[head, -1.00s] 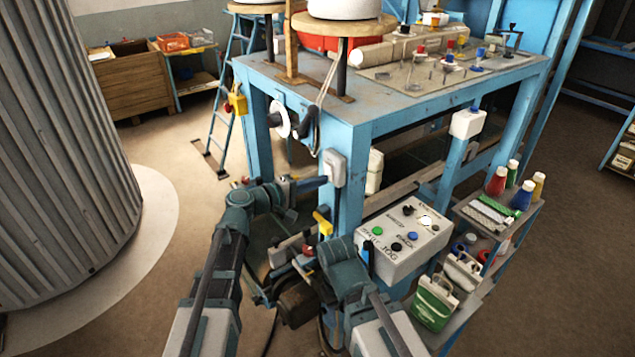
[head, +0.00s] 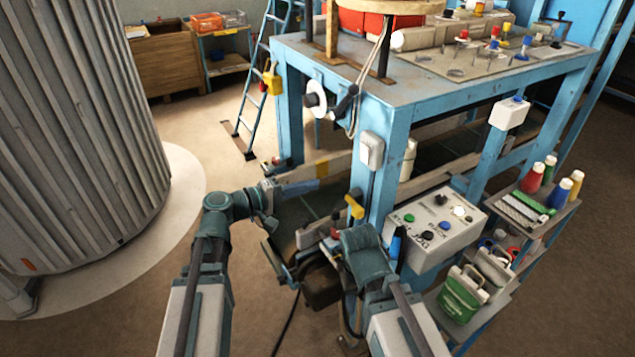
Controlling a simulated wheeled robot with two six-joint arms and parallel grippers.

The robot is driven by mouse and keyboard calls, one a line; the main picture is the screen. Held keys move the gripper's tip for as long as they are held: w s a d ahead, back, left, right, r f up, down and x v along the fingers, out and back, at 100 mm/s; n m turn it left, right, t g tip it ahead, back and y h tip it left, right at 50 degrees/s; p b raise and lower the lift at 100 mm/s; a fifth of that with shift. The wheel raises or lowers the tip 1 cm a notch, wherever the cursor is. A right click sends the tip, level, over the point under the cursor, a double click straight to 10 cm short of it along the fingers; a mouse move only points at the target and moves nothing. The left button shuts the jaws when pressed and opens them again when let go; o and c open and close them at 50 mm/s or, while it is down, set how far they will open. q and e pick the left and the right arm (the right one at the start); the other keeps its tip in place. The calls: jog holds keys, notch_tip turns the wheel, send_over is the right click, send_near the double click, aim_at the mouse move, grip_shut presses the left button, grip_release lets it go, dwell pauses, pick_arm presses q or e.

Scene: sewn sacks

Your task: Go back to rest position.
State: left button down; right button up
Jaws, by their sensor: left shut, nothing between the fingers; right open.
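My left gripper (head: 308,186) reaches in from the left at the lower middle of the head view. Its fingers are shut with nothing between them, and its blue fingertip points right toward the blue frame's front leg. My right gripper (head: 374,228) is open and empty. One yellow finger and one blue finger stand apart, close to the front leg and beside the grey control box (head: 435,227). Part of the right gripper is hidden behind its own wrist.
The blue machine table (head: 420,88) stands directly ahead. A shelf cart (head: 545,222) with colored thread cones is at right. A ribbed grey drum (head: 75,150) stands at left. Open floor (head: 195,130) lies between the drum and the table.

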pick_arm(q)
jog(key=shift+a, duration=0.15)
dwell(0.3)
jog(key=s+d+f+m+g+y+b, duration=0.1)
jog(key=s+d+f+m+g+y, duration=0.15)
jog(key=s+d+f+g, duration=0.35)
jog(key=s+d+f+m+g+y+b, duration=0.1)
jog(key=s+d+f+m+y, duration=0.2)
jog(key=f, duration=0.5)
jog(key=s+a+f+m+g+y+b, duration=0.1)
jog(key=s+a+f+m+g+y, duration=0.2)
jog(key=s+f+y, duration=0.6)
jog(key=s+a+m, duration=0.1)
jog(key=a+m, duration=0.1)
jog(key=a, duration=0.1)
jog(key=shift+a+b, duration=0.15)
jog(key=shift+b, duration=0.2)
